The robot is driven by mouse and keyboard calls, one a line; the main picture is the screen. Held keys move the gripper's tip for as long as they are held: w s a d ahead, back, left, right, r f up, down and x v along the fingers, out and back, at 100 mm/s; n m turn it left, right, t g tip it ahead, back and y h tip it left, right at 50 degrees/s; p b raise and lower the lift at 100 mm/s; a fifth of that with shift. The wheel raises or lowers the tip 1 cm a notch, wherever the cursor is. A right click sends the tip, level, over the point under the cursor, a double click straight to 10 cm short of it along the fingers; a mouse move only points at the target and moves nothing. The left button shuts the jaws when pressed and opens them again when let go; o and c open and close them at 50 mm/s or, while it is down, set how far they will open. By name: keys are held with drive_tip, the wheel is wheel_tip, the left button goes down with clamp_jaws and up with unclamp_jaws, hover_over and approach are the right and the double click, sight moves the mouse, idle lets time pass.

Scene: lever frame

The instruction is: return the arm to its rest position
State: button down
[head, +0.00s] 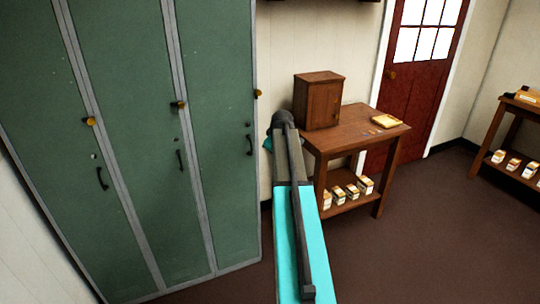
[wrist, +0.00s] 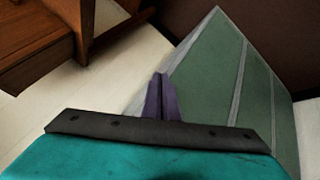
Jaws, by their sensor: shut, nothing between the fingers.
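My arm, teal and dark grey, reaches away from the bottom middle of the head view toward the wooden table. Its far end is beside the table's left edge, in front of the pale wall and right of the lockers. My gripper's fingers are hidden behind the arm there; only a bit of teal shows at that end. In the wrist view my gripper (wrist: 161,97) shows as two dark purple fingers close together, shut and empty. Nothing is seen touching them.
Green lockers (head: 214,130) with black handles and brass knobs stand at left. The wooden table (head: 355,140) bears a small cabinet (head: 318,100) and a yellow item (head: 387,121); cartons (head: 352,191) sit on its lower shelf. A red door (head: 415,85) is behind. Brown floor (head: 430,235) at right is clear.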

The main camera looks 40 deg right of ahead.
drive_tip(key=shift+s+d+r, duration=0.1)
drive_tip(key=shift+s+r, duration=0.1)
drive_tip(key=shift+r, duration=0.1)
idle(0.4)
